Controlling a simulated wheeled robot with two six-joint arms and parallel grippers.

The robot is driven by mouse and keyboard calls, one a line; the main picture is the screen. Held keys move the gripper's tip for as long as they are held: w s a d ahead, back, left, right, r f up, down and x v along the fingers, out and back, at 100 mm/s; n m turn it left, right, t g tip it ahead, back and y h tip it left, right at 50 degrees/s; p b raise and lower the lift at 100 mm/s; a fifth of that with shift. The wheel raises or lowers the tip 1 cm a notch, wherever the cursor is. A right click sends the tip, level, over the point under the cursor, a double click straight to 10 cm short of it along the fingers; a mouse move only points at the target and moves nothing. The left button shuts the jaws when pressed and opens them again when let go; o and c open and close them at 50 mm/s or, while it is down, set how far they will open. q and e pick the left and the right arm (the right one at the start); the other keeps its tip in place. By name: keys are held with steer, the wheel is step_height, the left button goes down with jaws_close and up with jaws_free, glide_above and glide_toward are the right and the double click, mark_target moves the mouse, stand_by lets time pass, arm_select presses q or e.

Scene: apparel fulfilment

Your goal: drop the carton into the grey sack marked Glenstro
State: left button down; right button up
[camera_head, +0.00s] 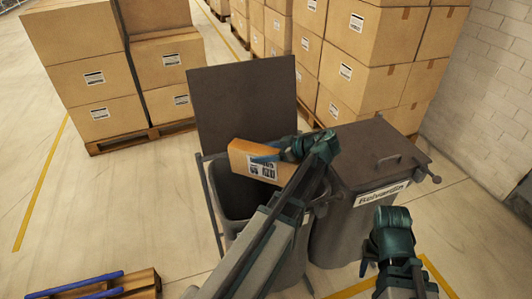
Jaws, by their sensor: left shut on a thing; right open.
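The carton (240,148) is a small brown box with a printed white label. My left gripper (265,158) is shut on it and holds it tilted over the mouth of an open dark grey bin (232,200), whose lid (245,100) stands upright behind. I see no sack as such, and no Glenstro mark is readable; my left arm covers much of the open bin's front. A second grey bin (345,225) beside it on the right has its lid shut and a label that seems to read Belvardin. My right gripper (364,268) is open and empty in front of that bin.
Stacked cartons on pallets (95,75) stand behind on the left, and more stacks (375,60) rise close behind the bins. A white brick wall (490,90) is at the right. A pallet with blue bars (105,287) is at bottom left. Floor left of the bins is clear.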

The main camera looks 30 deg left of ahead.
mark_target(301, 160)
arm_select(q)
steer(key=shift+f+b, duration=1.1)
steer(key=shift+f, duration=0.45)
arm_select(e)
step_height(301, 160, down, 3)
steer(key=shift+f, duration=0.1)
arm_select(q)
jaws_free()
steer(key=shift+r, duration=0.1)
steer(key=shift+w+d+r+p, duration=0.1)
steer(key=shift+d+r+p, duration=0.15)
steer(key=shift+d+p, duration=0.1)
steer(key=p+v, duration=0.5)
steer(key=v, duration=0.7)
steer(key=shift+p, duration=0.4)
steer(key=shift+d+r, duration=0.1)
steer(key=shift+d, duration=0.35)
arm_select(e)
step_height(301, 160, up, 7)
